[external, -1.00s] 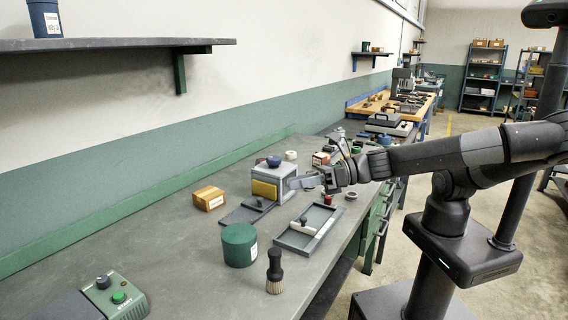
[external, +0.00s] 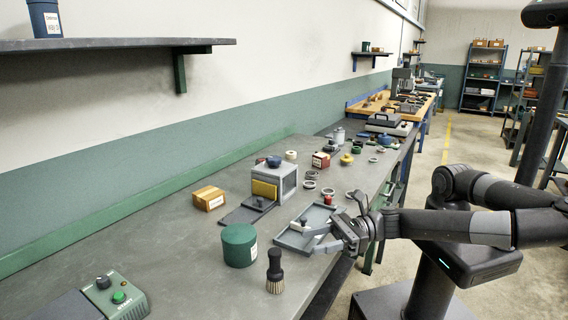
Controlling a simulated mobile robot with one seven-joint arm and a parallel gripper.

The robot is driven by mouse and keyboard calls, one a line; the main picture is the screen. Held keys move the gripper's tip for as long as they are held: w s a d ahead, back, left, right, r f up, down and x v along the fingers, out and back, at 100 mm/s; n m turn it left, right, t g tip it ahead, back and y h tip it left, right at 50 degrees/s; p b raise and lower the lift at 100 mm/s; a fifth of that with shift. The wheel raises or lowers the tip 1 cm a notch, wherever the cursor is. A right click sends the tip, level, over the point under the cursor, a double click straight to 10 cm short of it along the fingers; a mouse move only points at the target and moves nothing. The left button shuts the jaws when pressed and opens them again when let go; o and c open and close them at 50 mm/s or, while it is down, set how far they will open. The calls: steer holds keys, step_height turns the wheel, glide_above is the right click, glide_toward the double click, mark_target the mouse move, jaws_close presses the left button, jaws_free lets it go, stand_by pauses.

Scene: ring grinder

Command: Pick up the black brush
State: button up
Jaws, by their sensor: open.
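The black brush (external: 274,271) stands upright on the grey workbench (external: 185,255) near its front edge, with its black handle up and its pale bristles down on the bench top. My gripper (external: 312,239) is open, to the right of the brush and apart from it. Its fingers point left over the near end of a shallow grey tray (external: 291,243). I cannot tell whether the fingers touch the tray.
A green round container (external: 239,245) stands just behind the brush. A grey box with a yellow panel (external: 265,189), a small cardboard box (external: 208,198) and several rings lie farther back. A green control box (external: 117,297) is at front left.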

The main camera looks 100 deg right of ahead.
mark_target(275, 262)
step_height(275, 262, down, 4)
steer(key=shift+r, duration=0.1)
steer(key=w, duration=0.4)
steer(key=shift+w+a+f, duration=0.2)
steer(key=shift+w, duration=0.15)
steer(key=shift+w+a+r, duration=0.1)
steer(key=shift+w+a, duration=0.1)
steer(key=shift+w, duration=1.35)
steer(key=shift+w+a+r, duration=0.1)
steer(key=shift+w+a, duration=0.05)
steer(key=shift+w, duration=1.35)
steer(key=shift+c, duration=0.2)
steer(key=c, duration=1)
steer(key=shift+r, duration=0.1)
